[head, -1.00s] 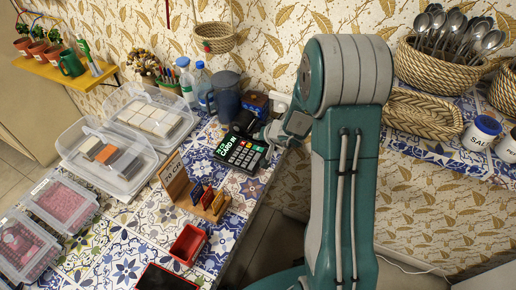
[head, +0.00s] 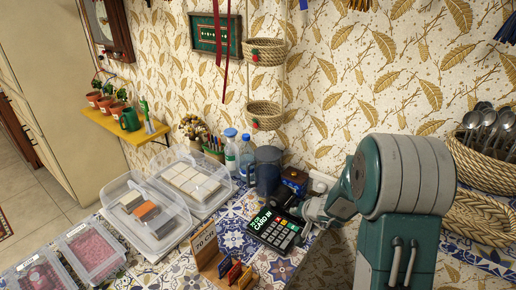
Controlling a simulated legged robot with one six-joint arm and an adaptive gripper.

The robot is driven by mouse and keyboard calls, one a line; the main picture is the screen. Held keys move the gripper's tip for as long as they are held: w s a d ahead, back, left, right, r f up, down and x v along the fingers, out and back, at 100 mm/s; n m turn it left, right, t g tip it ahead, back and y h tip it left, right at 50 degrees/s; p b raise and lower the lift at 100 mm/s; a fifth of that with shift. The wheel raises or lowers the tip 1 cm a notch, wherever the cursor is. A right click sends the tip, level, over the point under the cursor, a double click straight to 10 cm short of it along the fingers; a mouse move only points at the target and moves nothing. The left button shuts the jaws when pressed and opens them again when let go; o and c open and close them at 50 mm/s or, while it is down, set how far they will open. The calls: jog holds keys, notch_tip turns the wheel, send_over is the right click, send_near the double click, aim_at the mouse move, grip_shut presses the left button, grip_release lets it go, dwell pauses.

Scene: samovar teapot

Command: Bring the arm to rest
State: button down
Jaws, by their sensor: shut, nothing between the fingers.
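My arm (head: 395,185), teal and grey, rises at the right of the head view and bends toward the counter. My gripper (head: 284,202) is small and dark at its far end, just behind the upper edge of a card terminal (head: 273,232). It is shut with nothing seen in it. I cannot tell whether it touches the terminal. The arm's wrist and forearm hide part of the gripper.
A blue pitcher (head: 267,170) and a small dark blue box (head: 294,181) stand close behind my gripper. Bottles (head: 231,155), clear lidded boxes (head: 150,215) and a wooden card holder (head: 213,262) crowd the counter.

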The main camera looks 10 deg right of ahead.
jog(key=s+a+r+n+g+y, duration=0.1)
jog(key=s+a+r+n, duration=0.1)
jog(key=s+a+r, duration=0.45)
jog(key=s+a+r+n+g+y, duration=0.15)
jog(key=s+a+r, duration=0.25)
jog(key=r, duration=0.5)
jog(key=s+d+r+h, duration=0.2)
jog(key=s+r, duration=0.1)
jog(key=s, duration=0.6)
jog(key=s+d+r+n+h, duration=0.1)
jog(key=s+d+r+h, duration=0.1)
jog(key=s, duration=0.8)
jog(key=shift+r+h, duration=0.6)
jog(key=shift+h, duration=0.25)
